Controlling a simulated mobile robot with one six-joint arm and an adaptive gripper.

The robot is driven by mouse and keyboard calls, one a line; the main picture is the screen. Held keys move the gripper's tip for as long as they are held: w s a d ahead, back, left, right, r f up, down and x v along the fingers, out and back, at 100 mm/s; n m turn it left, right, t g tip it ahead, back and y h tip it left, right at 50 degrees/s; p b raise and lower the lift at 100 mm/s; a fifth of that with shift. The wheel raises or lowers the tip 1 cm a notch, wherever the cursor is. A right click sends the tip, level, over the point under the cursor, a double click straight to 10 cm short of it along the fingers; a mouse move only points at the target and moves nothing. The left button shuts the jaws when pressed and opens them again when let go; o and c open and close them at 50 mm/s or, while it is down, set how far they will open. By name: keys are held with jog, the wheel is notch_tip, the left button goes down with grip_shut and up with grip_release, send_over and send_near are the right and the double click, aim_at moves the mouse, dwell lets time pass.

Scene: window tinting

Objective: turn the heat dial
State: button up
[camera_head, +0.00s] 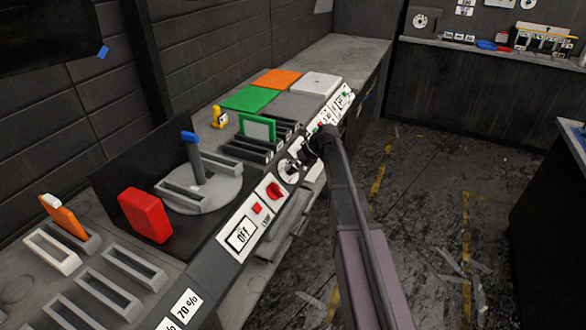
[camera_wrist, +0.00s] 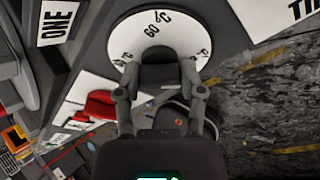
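The heat dial shows in the wrist view as a white disc (camera_wrist: 125,35) with temperature marks in °C around its edge, "60" near the top. A dark grey knob (camera_wrist: 163,75) stands at the disc's lower middle. My gripper (camera_wrist: 162,82) is at the dial, its fingers apart on either side of this knob. I cannot tell whether they press on it. In the head view the white dial (camera_head: 286,171) sits on the sloped front panel, and my gripper (camera_head: 308,150) reaches it from the right, hiding part of it.
A red knob (camera_head: 273,191) and an "OFF" sign (camera_head: 241,234) are on the same panel, to the lower left of the dial. On the bench stand a red block (camera_head: 145,215), a green frame (camera_head: 257,127) and slotted grey racks. Open floor (camera_head: 420,200) lies to the right.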

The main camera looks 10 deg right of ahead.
jog(key=shift+c, duration=0.8)
